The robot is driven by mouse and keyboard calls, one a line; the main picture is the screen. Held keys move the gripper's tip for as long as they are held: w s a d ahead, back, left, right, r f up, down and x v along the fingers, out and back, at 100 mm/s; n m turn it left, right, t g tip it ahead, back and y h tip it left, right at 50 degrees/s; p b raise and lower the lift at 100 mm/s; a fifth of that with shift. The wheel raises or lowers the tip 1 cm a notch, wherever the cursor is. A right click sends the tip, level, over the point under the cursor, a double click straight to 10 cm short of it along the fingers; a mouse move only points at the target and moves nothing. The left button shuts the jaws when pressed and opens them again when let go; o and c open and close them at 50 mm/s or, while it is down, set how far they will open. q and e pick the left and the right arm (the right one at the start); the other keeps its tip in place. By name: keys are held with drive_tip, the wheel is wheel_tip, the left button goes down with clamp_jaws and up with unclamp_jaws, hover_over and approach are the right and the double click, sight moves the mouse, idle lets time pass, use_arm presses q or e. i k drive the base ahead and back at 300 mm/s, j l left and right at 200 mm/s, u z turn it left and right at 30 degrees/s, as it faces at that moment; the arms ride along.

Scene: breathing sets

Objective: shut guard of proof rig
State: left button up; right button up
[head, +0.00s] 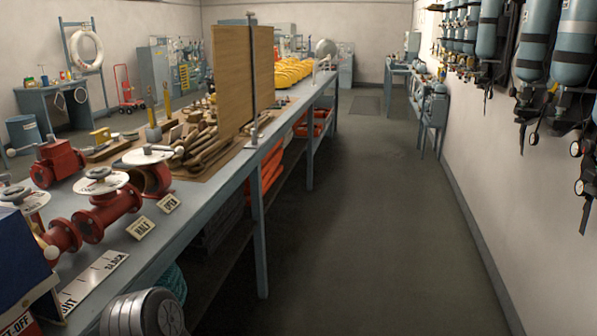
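I cannot make out a proof rig or its guard for certain in the head view. An upright wooden panel (233,80) stands on the long bench (215,190), with a thin grey post (252,75) at its near edge. At the bench's far end is a rounded grey object (326,48) beside a pale bent rail (322,66). They are too small to tell what they are. Neither of my grippers is in view.
Red valves (108,205) with white dials, small lettered cards and tools lie on the near bench. Yellow coils (291,72) lie farther along. Blue-grey cylinders (572,40) hang on the right wall. The floor aisle (375,215) is clear. A smaller bench (436,105) stands far right.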

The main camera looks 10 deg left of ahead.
sight(103, 136)
drive_tip(key=i+u, duration=0.5)
drive_tip(key=i+l+u, duration=0.2)
drive_tip(key=i+u, duration=0.25)
drive_tip(key=i+l+u, duration=0.35)
drive_tip(key=u, duration=0.15)
drive_tip(key=i+l+u, duration=0.5)
drive_tip(key=k, duration=0.1)
